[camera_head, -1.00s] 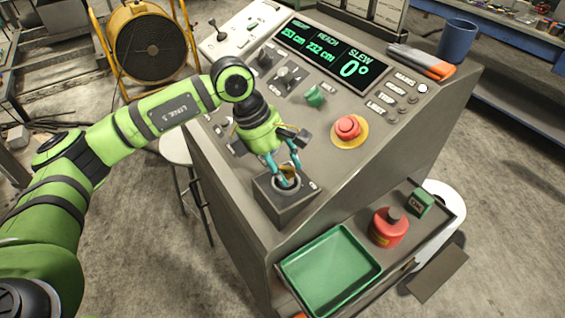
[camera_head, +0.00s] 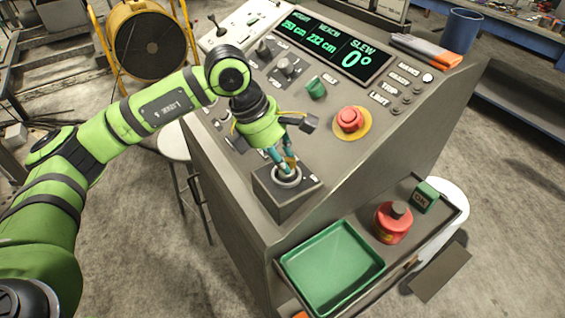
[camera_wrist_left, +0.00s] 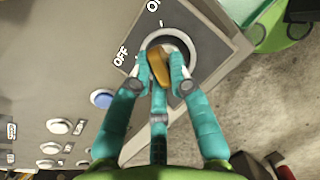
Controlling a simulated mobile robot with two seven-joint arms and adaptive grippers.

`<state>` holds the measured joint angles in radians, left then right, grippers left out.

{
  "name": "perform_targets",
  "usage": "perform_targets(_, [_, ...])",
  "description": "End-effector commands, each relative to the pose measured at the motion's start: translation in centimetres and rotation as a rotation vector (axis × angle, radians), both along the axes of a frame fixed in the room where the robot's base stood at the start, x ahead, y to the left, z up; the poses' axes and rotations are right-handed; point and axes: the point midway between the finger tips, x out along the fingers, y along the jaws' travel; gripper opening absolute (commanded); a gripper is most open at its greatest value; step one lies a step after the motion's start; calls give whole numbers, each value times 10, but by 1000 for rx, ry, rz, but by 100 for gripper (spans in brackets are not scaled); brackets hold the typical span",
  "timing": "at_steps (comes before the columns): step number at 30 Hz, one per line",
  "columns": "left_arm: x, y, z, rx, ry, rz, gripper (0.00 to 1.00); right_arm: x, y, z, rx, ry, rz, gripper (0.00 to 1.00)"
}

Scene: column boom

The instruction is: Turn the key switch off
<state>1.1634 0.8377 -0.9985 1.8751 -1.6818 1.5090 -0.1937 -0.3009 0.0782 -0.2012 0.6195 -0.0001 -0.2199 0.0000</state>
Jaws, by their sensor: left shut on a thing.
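The key switch is a round metal collar (camera_head: 288,176) on a grey box at the console's lower front corner. My left gripper (camera_head: 284,164) comes down from above the box. In the left wrist view its teal fingers (camera_wrist_left: 160,80) are shut on the key, one on each side. The fingers hide part of the key. My right gripper is in neither view.
A red stop button (camera_head: 349,119) on a yellow disc and a green knob (camera_head: 316,87) stand on the panel near my arm. Below are a green tray (camera_head: 333,262), a red container (camera_head: 393,222) and a green OK block (camera_head: 425,196). The display (camera_head: 335,46) reads SLEW 0°.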

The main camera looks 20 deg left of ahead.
Motion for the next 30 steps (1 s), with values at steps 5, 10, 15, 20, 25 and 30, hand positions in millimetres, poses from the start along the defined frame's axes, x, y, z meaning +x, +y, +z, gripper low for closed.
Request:
perform_targets(5, [-2,-1,-6,-1,-5,162,0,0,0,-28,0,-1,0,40])
perform_targets(10, [-3,-1,-5,-1,-6,322,0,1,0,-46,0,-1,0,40])
perform_targets(15, [-4,-2,-5,-1,-6,484,0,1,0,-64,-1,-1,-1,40])
perform_targets(20, [-6,-3,-4,-1,-5,636,0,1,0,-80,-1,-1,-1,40])
perform_targets(25, [-7,-4,-4,0,-4,794,0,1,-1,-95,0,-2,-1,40])
perform_targets(30, [-8,-4,-3,-1,-4,935,0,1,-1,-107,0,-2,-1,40])
